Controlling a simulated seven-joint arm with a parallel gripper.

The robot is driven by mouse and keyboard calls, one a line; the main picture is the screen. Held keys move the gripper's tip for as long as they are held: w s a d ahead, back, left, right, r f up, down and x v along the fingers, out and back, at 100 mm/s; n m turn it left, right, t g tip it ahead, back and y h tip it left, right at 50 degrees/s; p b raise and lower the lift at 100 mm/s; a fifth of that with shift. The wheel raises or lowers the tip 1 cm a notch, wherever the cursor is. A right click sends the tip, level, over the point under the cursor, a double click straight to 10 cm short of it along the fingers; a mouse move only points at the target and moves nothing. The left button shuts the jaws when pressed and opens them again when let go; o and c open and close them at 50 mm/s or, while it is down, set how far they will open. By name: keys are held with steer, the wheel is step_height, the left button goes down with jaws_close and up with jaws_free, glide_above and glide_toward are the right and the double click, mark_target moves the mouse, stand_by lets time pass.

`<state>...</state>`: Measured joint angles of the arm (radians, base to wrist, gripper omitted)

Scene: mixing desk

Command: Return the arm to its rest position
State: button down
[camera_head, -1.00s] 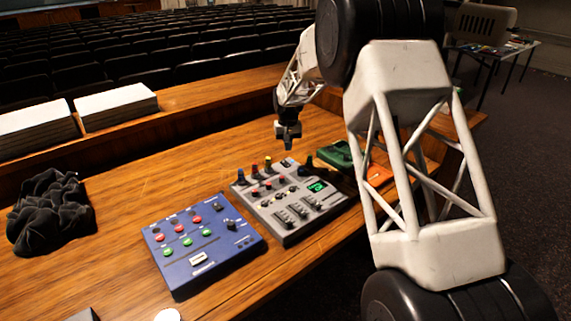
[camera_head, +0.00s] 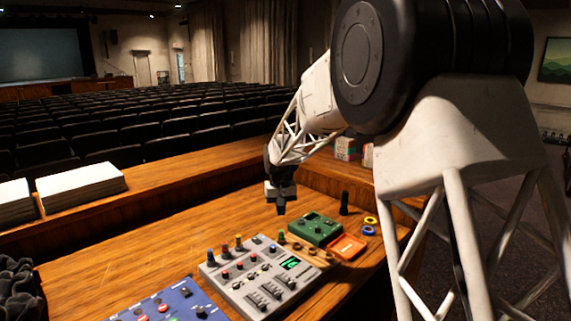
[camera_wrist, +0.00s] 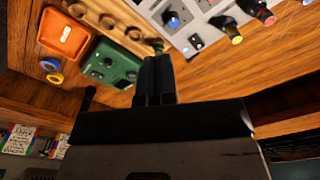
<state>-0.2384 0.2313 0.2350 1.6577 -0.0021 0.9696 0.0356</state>
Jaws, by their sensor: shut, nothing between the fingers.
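My gripper (camera_head: 281,205) is shut and empty. In the head view it hangs fingers down above the wooden desk (camera_head: 140,249), behind the grey mixer (camera_head: 262,277) and to the left of the green box (camera_head: 315,228). In the wrist view my shut fingers (camera_wrist: 155,62) point toward the desk, between the green box (camera_wrist: 108,64) and the mixer (camera_wrist: 215,22). They look apart from both. My arm rises at the right of the head view and bends over to the left.
A blue button box (camera_head: 176,303), an orange tray (camera_head: 347,246) and two rings, yellow (camera_head: 371,221) and blue (camera_head: 369,231), lie on the desk. A black upright peg (camera_head: 344,203) stands near the green box. Paper stacks (camera_head: 82,187) sit on the raised ledge. A dark cloth (camera_head: 20,290) is at left.

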steer(key=s+d+r, duration=0.4)
steer(key=s+d, duration=0.1)
steer(key=s, duration=0.4)
steer(key=s+d+r+m+t, duration=0.1)
steer(key=s+d+r, duration=0.25)
steer(key=s, duration=0.45)
steer(key=s+d+r, duration=0.4)
steer(key=s+d, duration=0.1)
steer(key=s, duration=0.4)
steer(key=s+d+f, duration=0.1)
steer(key=s+d, duration=0.1)
steer(key=s, duration=0.6)
steer(key=s+d+f+m, duration=0.1)
steer(key=s+d+f, duration=0.1)
steer(key=s, duration=0.7)
steer(key=s+d+f+t, duration=0.1)
steer(key=s+d, duration=0.1)
steer(key=s, duration=0.7)
steer(key=shift+d+f+m, duration=0.25)
steer(key=shift+d+m, duration=0.05)
steer(key=shift+d, duration=0.05)
